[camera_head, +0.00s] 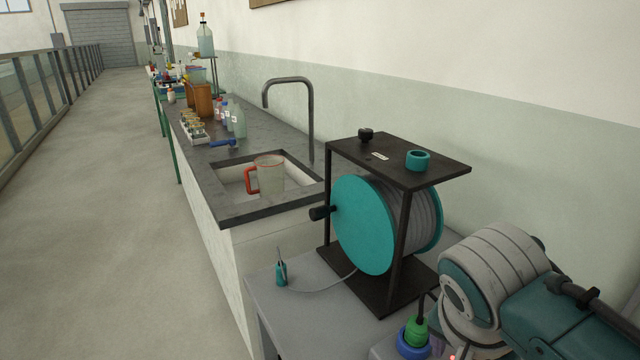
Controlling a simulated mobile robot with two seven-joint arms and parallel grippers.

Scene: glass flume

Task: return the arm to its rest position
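Part of an arm (497,272), which looks like my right arm, comes in at the lower right corner. It has a pale grey rounded joint and teal segments. No gripper fingers show on it, so my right gripper is out of the picture. My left arm and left gripper are not in view. The arm's lower part is cut off by the bottom edge of the picture.
A black frame (446,167) with a teal cable reel (362,225) stands on a grey table left of the arm. A green-and-blue item (415,333) is close beside the arm. Beyond are a sink with a red-handled jug (268,174), a tall tap (310,120) and bottles. The left aisle is clear.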

